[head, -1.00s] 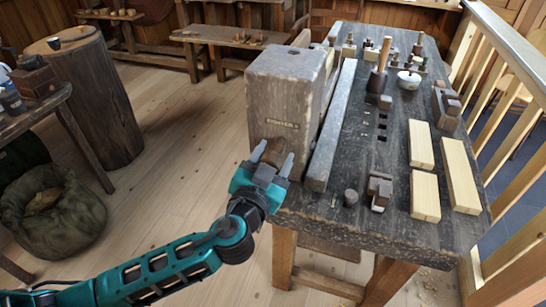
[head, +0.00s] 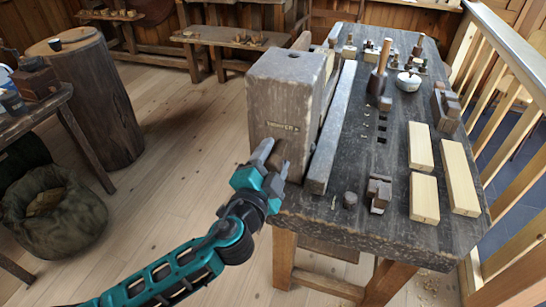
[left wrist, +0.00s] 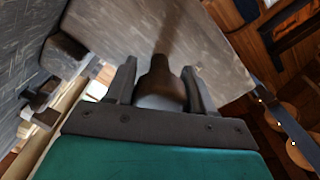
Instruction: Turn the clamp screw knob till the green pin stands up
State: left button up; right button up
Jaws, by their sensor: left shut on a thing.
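The clamp screw knob (head: 277,151) is a dark brown turned piece on the front of a big grey wooden block (head: 284,95) at the bench's left end. My left gripper (head: 273,160) is shut on this knob, one finger on each side. In the left wrist view the knob (left wrist: 162,84) sits between the two grey fingers (left wrist: 160,88), with its narrow neck toward the block's face. I cannot make out a green pin in either view. My right gripper is not in view.
The dark workbench (head: 340,225) carries pale wood blocks (head: 424,197), a mallet (head: 380,72), a white bowl (head: 408,81) and small dark pieces. A railing (head: 510,90) runs along the right. The floor (head: 180,190) left of the bench is open.

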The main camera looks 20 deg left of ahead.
pick_arm(q)
jog(key=m+p, duration=0.1)
jog(key=m, duration=0.3)
jog(key=shift+a+m, duration=0.1)
jog(key=shift+m, duration=0.2)
jog(key=m, duration=0.2)
jog(key=shift+m+p, duration=0.3)
jog(key=shift+p, duration=0.1)
jog(key=m, duration=0.3)
jog(key=shift+m, duration=2)
jog(key=shift+r, duration=0.1)
